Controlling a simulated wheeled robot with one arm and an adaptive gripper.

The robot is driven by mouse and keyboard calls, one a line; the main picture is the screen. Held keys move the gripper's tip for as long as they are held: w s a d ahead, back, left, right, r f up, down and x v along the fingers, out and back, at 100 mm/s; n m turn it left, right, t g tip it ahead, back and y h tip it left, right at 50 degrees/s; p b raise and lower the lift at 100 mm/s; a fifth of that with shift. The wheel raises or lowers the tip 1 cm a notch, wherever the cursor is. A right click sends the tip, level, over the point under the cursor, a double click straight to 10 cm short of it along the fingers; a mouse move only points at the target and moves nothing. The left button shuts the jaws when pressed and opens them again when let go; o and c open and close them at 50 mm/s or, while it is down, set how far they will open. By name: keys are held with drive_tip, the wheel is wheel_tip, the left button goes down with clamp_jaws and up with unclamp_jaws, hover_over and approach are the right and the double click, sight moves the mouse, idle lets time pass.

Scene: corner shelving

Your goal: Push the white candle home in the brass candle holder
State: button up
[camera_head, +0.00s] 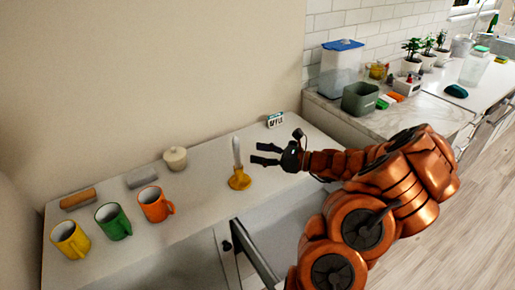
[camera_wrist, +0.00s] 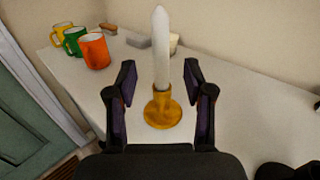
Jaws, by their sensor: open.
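The white candle (camera_head: 237,151) stands upright in the brass candle holder (camera_head: 239,180) on the white counter. In the wrist view the candle (camera_wrist: 161,50) rises from the cup of the holder (camera_wrist: 162,109). The candle's lower end is hidden inside the cup, so I cannot tell how deep it sits. My gripper (camera_head: 263,154) is open and points left, close beside the candle in the head view. In the wrist view its two fingers (camera_wrist: 160,82) stand on either side of the candle, apart from it, with the holder beyond and below them.
Yellow (camera_head: 70,240), green (camera_head: 113,222) and orange (camera_head: 155,205) mugs stand to the left. A lidded white pot (camera_head: 175,158), a grey block (camera_head: 142,178) and a brown-topped block (camera_head: 77,199) are behind. A small sign (camera_head: 275,120) stands at the back. Counter around the holder is clear.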

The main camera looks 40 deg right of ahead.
drive_tip(key=v, duration=0.5)
drive_tip(key=shift+s+d, duration=0.15)
drive_tip(key=shift+s, duration=0.2)
drive_tip(key=shift+r, duration=0.1)
